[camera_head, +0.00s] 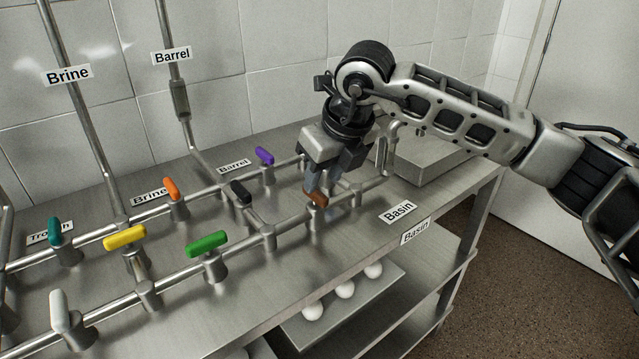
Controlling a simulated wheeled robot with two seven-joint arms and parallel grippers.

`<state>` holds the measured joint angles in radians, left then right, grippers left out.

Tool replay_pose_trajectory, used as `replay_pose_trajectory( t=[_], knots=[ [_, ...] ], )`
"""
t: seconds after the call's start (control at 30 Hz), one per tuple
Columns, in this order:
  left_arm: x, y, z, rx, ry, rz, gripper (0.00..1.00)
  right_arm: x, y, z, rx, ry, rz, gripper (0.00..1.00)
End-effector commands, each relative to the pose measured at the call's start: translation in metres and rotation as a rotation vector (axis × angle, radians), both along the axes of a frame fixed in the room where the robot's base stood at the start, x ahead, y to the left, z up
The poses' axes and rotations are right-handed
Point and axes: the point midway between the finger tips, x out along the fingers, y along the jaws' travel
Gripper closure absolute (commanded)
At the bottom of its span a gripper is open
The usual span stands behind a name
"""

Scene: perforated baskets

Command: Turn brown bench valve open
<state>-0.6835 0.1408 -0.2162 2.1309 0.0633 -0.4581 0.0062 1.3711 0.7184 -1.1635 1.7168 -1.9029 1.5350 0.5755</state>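The brown valve handle (316,197) sits on the pipework of the steel bench, near the Basin label. My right gripper (322,188) comes down over it from above, with its fingers at the handle. The fingers partly hide the handle, and I cannot tell whether they grip it or stand apart on either side. My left gripper is not in view.
Other valve handles stand on the bench pipes: purple (264,155), black (241,192), orange (171,188), green (207,243), yellow (125,237), teal (54,231) and white (58,311). A Basin label (398,212) lies at right. White round objects (344,289) rest on the shelf below.

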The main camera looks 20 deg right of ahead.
Motion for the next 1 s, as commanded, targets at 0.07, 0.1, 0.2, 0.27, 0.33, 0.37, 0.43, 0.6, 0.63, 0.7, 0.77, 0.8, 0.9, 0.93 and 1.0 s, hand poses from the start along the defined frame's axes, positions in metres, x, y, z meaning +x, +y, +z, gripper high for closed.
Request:
replay_pose_trajectory(
  t=[0.07,0.1,0.2,0.27,0.33,0.37,0.43,0.6,0.63,0.7,0.77,0.8,0.9,0.93,1.0],
  knots=[
    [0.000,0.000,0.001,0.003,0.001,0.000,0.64,0.004,0.002,-0.012,-0.001,0.002,0.001,0.63],
    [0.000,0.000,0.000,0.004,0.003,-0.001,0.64,0.006,0.003,-0.017,0.000,0.002,0.000,0.63],
    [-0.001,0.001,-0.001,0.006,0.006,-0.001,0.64,0.010,0.004,-0.026,0.001,0.000,0.001,0.63],
    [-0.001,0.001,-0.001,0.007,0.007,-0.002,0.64,0.012,0.005,-0.030,0.000,0.000,0.001,0.63],
    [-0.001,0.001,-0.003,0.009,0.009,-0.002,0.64,0.013,0.005,-0.032,0.000,0.000,0.001,0.63],
    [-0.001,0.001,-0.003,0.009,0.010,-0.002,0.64,0.013,0.005,-0.033,-0.001,0.000,0.002,0.63],
    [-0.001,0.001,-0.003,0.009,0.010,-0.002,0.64,0.013,0.005,-0.034,0.000,-0.001,0.002,0.63],
    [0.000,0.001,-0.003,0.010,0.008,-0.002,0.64,0.013,0.005,-0.034,0.000,-0.001,0.002,0.63],
    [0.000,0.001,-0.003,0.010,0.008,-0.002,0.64,0.013,0.005,-0.034,0.000,-0.001,0.002,0.68],
    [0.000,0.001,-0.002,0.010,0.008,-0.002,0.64,0.013,0.005,-0.034,0.000,-0.001,0.002,0.88],
    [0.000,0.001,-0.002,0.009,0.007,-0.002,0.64,0.013,0.005,-0.034,0.000,-0.001,0.002,1.00],
    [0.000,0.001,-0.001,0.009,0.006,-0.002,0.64,0.013,0.005,-0.033,0.000,-0.001,0.002,1.00],
    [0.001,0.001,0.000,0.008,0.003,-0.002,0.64,0.013,0.005,-0.033,0.000,-0.001,0.002,1.00],
    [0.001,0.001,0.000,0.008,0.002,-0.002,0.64,0.013,0.005,-0.033,0.001,-0.001,0.004,1.00],
    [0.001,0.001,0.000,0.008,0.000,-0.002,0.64,0.013,0.005,-0.034,0.001,-0.001,0.009,1.00]
  ],
)
